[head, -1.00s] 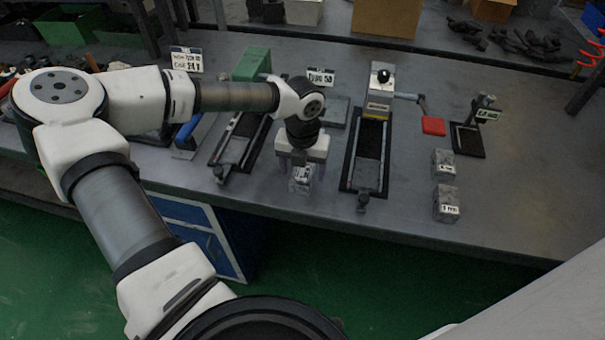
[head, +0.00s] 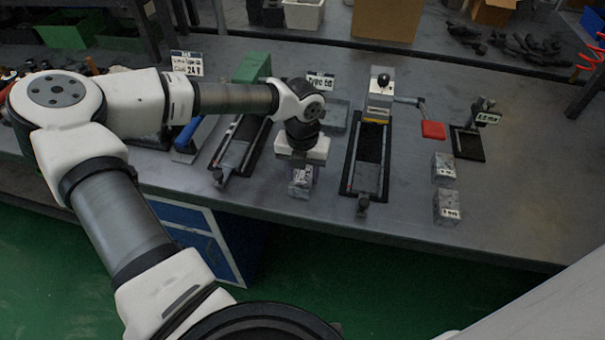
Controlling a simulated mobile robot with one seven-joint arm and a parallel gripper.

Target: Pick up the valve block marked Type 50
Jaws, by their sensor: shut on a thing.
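My gripper (head: 301,170) points down near the front edge of the bench, between two black-framed fixtures. It is shut on a grey valve block (head: 300,187) with a white label too small to read. I cannot tell whether that block touches the bench. Two more grey labelled blocks stand apart at the right: an upper block (head: 444,167) and a lower block (head: 447,206). Their labels are also too small to read. A sign (head: 320,81) that seems to read "Type 50" stands behind my gripper, by a flat grey plate (head: 336,115).
A black-framed fixture (head: 347,188) with a lever and red handle (head: 433,130) is right of my gripper. Another fixture (head: 221,176) with a green housing (head: 252,66) is to the left. A small stand (head: 468,143) is at right. The bench's front right is clear.

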